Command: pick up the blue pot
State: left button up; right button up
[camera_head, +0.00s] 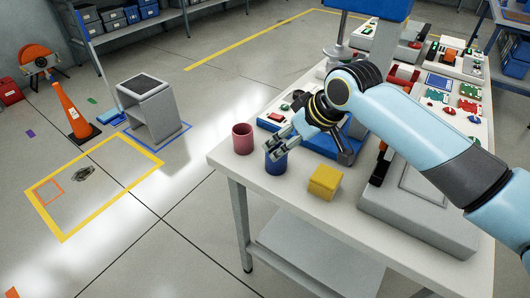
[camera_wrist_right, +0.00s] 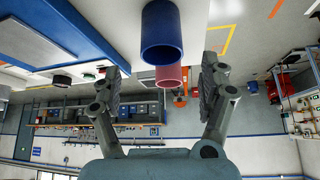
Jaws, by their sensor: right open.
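The blue pot (camera_head: 276,164) stands upright near the left edge of the white table (camera_head: 228,165). My right gripper (camera_head: 279,142) is open at the top of the blue pot and hides part of its rim. In the right wrist view, which appears upside down, the blue pot (camera_wrist_right: 162,45) lies between the lines of the two spread fingers of my right gripper (camera_wrist_right: 160,70), with visible gaps on both sides. I cannot tell whether a finger touches it. My left gripper is not in view.
A pink-red pot (camera_head: 242,139) stands left of the blue pot, at the table edge. A yellow block (camera_head: 325,182) lies to its right. The floor left of the table has a grey stand (camera_head: 152,106) and an orange cone (camera_head: 72,113).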

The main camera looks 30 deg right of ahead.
aim_at(278, 168)
jog(key=x, duration=0.4)
jog(key=shift+w+a+f, duration=0.1)
jog(key=shift+f, duration=0.15)
jog(key=x, duration=0.5)
jog(key=shift+w+a+f, duration=0.1)
jog(key=shift+w+f, duration=0.05)
jog(key=shift+f, duration=0.05)
jog(key=c, duration=0.4)
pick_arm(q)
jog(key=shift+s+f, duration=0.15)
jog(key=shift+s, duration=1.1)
pick_arm(e)
jog(key=c, duration=1)
